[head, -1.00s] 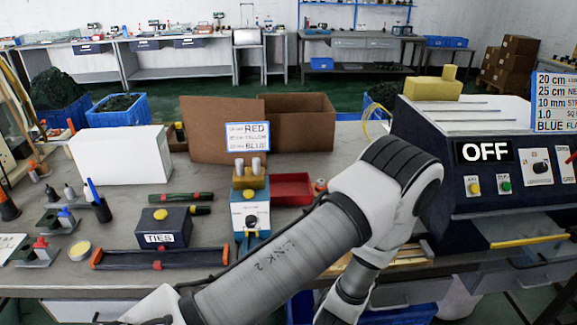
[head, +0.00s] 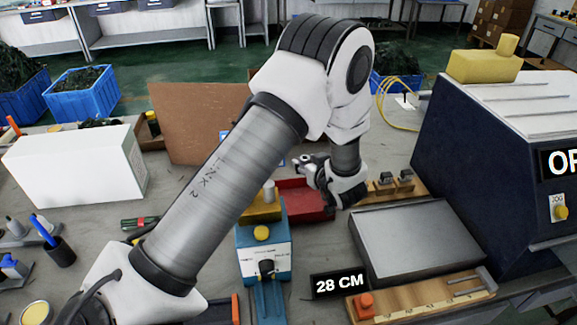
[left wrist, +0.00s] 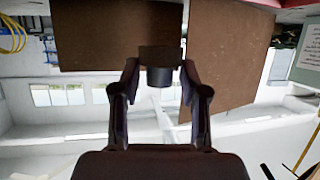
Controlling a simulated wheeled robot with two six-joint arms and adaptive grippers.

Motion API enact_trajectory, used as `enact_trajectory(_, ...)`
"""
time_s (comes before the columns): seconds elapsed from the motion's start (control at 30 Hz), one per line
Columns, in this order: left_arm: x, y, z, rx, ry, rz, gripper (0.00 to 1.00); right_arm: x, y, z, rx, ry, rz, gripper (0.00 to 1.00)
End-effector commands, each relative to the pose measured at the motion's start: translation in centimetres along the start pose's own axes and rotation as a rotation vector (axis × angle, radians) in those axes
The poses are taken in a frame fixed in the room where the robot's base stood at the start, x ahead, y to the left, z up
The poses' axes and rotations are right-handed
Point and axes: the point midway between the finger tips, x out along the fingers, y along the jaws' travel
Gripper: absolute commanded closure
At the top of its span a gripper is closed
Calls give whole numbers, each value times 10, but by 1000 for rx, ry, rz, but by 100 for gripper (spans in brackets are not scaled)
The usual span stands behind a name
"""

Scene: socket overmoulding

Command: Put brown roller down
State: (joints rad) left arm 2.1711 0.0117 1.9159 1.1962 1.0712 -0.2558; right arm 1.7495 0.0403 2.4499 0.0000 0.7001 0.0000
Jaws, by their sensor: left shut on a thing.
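My left gripper (head: 310,172) is in the middle of the head view, raised over the back of the bench near the red tray (head: 303,200). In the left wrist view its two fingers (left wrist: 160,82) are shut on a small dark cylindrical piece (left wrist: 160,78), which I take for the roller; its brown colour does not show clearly. The piece is small and hard to make out in the head view, with no clear contact with the bench. My right gripper is not in view.
A blue device with a yellow button (head: 262,255) stands in front. A grey plate (head: 415,240), a wooden ruler board (head: 420,300) and the large dark machine (head: 470,150) are to the right.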

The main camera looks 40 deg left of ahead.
Motion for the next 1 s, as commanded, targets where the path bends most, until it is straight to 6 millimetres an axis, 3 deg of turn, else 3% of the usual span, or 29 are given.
enact_trajectory(0.1, 10, -1, 24, 3, 0, -1, 91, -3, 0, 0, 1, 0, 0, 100)
enact_trajectory(0.4, 29, -1, 68, 2, 1, 0, 91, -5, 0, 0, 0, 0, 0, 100)
enact_trajectory(1.0, 34, 0, 82, 0, 1, 1, 91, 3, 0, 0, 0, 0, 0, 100)
